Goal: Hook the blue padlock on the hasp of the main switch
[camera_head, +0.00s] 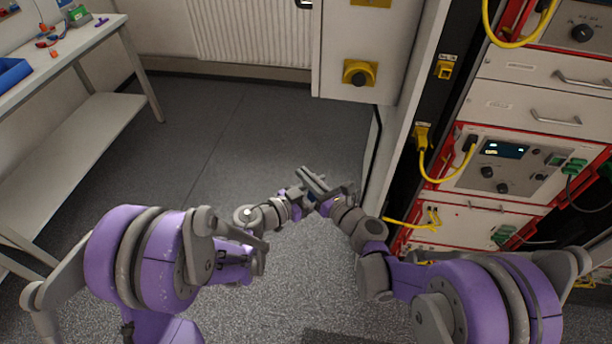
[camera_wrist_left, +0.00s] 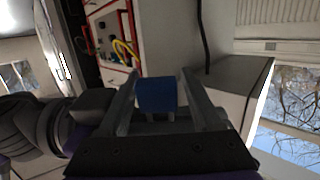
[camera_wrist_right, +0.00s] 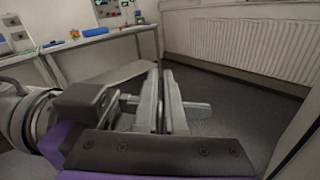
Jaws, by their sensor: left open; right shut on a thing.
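The blue padlock (camera_wrist_left: 157,95) shows between the two fingers of my left gripper (camera_wrist_left: 160,74) in the left wrist view; its shackle cannot be made out. My left gripper (camera_head: 302,195) is open around it. My right gripper (camera_head: 314,180) crosses my left gripper in the head view and is shut on the padlock. In the right wrist view my right gripper's fingers (camera_wrist_right: 162,74) are close together, with left gripper parts showing on both sides, and the padlock is hidden. The main switch (camera_head: 359,73), a black knob on a yellow plate, is on the pale cabinet front. Its hasp cannot be made out.
The red-framed equipment rack (camera_head: 505,160) with yellow cables stands on the right. A radiator (camera_head: 250,35) is at the back. The grey floor (camera_head: 230,120) between is clear.

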